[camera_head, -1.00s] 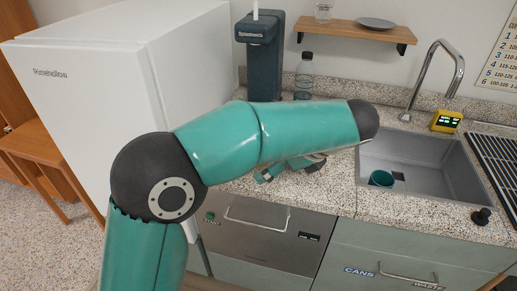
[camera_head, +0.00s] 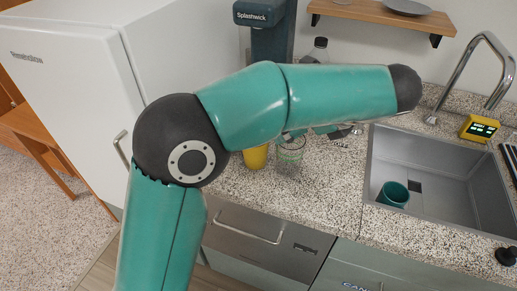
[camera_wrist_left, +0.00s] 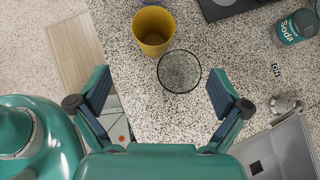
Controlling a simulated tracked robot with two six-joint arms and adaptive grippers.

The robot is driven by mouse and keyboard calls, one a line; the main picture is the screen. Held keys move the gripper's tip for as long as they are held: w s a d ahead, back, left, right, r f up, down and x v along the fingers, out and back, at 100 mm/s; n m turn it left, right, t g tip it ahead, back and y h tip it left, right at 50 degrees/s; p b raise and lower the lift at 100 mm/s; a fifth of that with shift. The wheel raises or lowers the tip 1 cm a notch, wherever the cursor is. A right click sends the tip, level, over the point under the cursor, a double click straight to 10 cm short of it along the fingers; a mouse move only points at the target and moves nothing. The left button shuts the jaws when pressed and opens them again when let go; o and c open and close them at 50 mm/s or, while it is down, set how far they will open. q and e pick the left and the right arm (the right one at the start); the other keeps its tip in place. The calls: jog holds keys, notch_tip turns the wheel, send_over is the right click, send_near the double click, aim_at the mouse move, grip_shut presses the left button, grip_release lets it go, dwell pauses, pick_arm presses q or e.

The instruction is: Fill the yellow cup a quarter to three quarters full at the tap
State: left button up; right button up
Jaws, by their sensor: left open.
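The yellow cup (camera_head: 256,157) stands upright on the speckled counter, partly hidden by my left arm. It also shows in the left wrist view (camera_wrist_left: 154,30), where it looks open-topped and empty. My left gripper (camera_wrist_left: 162,94) is open, with nothing between its fingers. A clear glass (camera_wrist_left: 179,72) stands between the cup and the gripper in that view. In the head view, my forearm mostly hides the gripper. The silver tap (camera_head: 458,74) arches over the back of the steel sink (camera_head: 440,165) at the right. My right gripper is not in view.
A teal cup (camera_head: 393,194) is in the sink. A yellow device (camera_head: 478,127) with a lit display stands beside the tap. A soda can (camera_wrist_left: 298,27) is on the counter. A dark machine (camera_head: 270,32) and a bottle (camera_head: 318,50) stand at the back. A white fridge (camera_head: 65,95) is at left.

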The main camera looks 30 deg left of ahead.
pick_arm(q)
jog(key=x, duration=0.9)
jog(key=shift+s+a, duration=0.25)
jog(key=shift+a, duration=0.2)
jog(key=shift+s+x, duration=0.15)
jog(key=shift+x, duration=1.2)
jog(key=shift+s+x, duration=0.1)
jog(key=shift+x, duration=1.3)
jog(key=shift+d+f, duration=0.1)
jog(key=c, duration=1.2)
notch_tip(320, 180, up, 20)
jog(key=p, duration=0.2)
jog(key=shift+p, duration=0.3)
